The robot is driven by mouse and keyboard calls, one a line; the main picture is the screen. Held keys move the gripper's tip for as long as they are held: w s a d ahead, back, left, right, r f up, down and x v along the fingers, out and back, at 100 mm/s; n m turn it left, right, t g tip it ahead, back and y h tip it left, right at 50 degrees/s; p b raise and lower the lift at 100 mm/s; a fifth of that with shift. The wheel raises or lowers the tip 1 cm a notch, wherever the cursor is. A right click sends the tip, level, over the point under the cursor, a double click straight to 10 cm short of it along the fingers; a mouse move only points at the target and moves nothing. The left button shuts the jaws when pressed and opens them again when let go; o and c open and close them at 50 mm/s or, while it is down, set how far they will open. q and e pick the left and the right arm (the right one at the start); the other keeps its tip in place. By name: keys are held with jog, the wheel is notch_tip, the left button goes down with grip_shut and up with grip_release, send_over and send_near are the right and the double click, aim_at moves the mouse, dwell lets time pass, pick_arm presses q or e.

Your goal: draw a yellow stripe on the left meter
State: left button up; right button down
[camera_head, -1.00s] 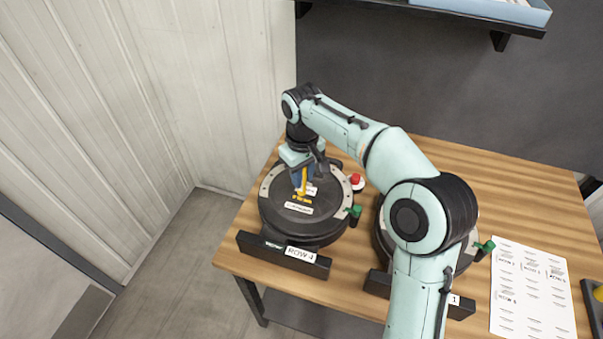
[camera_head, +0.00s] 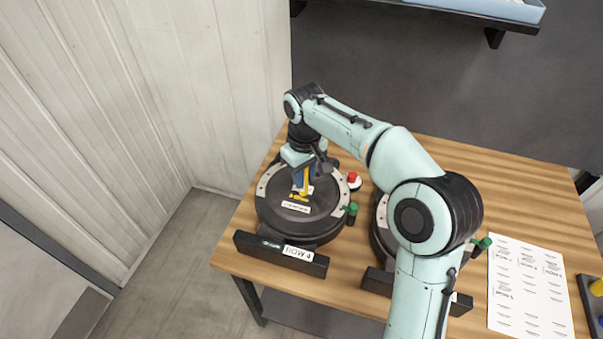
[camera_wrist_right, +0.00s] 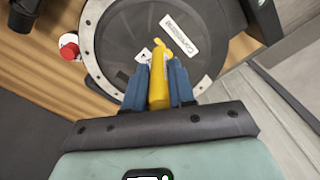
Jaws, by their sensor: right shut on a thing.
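The left meter (camera_head: 275,213) is a round black disc with a grey rim and a white label, on the wooden table behind a ROW 4 plate (camera_head: 295,253). It also fills the top of the right wrist view (camera_wrist_right: 118,30). My right gripper (camera_head: 303,182) is over this meter, its blue fingers shut on a yellow marker (camera_wrist_right: 158,88). The marker's tip is at or very near the disc, just beside the label; exact contact is hard to tell. A short yellow mark (camera_head: 297,196) shows at the tip. My left gripper is not in view.
A second meter (camera_head: 381,232) stands to the right, partly hidden by my right arm. A red button (camera_head: 352,177) and a green-knobbed handle (camera_head: 352,209) sit beside the left meter. A printed sheet (camera_head: 528,290) lies at right, near a dark tray (camera_head: 587,295).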

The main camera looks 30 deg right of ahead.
jog(key=shift+s+d, duration=0.4)
jog(key=shift+s, duration=0.1)
dwell(0.8)
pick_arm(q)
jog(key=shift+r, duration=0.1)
pick_arm(e)
jog(key=shift+r, duration=0.15)
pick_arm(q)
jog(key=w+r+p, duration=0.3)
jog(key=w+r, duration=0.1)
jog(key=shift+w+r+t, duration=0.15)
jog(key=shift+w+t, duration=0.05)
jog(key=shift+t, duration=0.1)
pick_arm(e)
notch_tip(320, 180, up, 6)
jog(key=shift+w+f, duration=0.1)
jog(key=shift+f, duration=0.05)
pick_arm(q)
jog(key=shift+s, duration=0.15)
